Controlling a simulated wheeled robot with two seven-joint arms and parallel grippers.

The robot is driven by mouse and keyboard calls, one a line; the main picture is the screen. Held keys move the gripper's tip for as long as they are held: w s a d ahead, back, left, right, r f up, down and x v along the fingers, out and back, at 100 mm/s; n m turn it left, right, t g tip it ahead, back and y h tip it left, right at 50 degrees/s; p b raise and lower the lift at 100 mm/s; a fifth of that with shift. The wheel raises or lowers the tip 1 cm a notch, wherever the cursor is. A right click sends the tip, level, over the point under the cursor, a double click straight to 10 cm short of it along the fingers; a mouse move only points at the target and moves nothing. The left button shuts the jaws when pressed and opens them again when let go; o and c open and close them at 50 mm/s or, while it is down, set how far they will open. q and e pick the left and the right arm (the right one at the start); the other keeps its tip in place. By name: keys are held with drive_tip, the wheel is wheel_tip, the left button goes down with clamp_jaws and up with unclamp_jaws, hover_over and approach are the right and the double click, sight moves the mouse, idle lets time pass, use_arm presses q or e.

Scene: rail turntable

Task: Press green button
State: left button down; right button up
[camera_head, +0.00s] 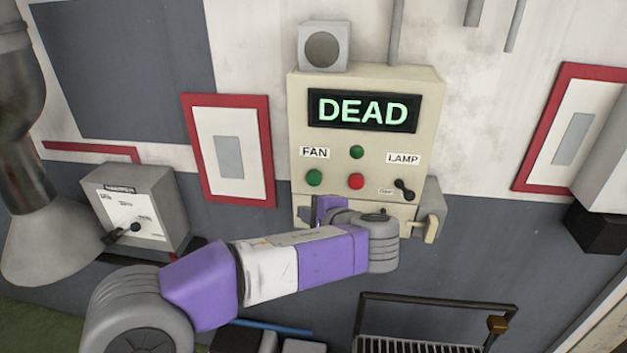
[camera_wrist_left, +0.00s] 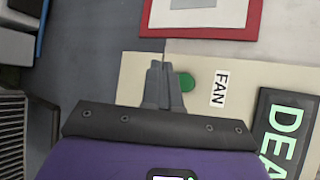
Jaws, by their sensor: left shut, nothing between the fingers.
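A cream control box (camera_head: 430,95) on the wall carries a green button (camera_head: 314,178) under the FAN label. It also has a smaller green button or light (camera_head: 357,152) at upper middle and a red button (camera_head: 356,181) below that. My left gripper (camera_head: 320,206) is at the box's lower left, just below the FAN-side green button, partly hidden by my own arm. In the left wrist view, my left gripper's fingers (camera_wrist_left: 158,68) are shut and empty. The green button (camera_wrist_left: 187,82) shows just beside them; I cannot tell if they touch. My right gripper is not in view.
The box's lit display (camera_head: 362,111) reads DEAD. A small lever (camera_head: 404,190) sits under the LAMP label. A grey switch box (camera_head: 150,215) is at left. Red-framed panels (camera_head: 232,110) hang on both sides. A dark-railed rack (camera_head: 435,299) stands below right.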

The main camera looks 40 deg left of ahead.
sight(315, 186)
use_arm(q)
drive_tip(key=w+a+p, duration=0.2)
drive_tip(key=w+a, duration=0.2)
drive_tip(key=w, duration=0.3)
drive_tip(key=shift+w, duration=0.15)
idle(2.0)
drive_tip(key=shift+w+a, duration=0.15)
drive_tip(key=shift+w, duration=0.15)
drive_tip(key=shift+w+a+p, duration=0.2)
drive_tip(key=shift+w+p, duration=0.1)
drive_tip(key=shift+w, duration=0.05)
idle(0.7)
drive_tip(key=shift+s, duration=0.1)
drive_tip(key=shift+s+d+b, duration=0.4)
drive_tip(key=shift+s+b, duration=0.05)
drive_tip(key=shift+s, duration=0.2)
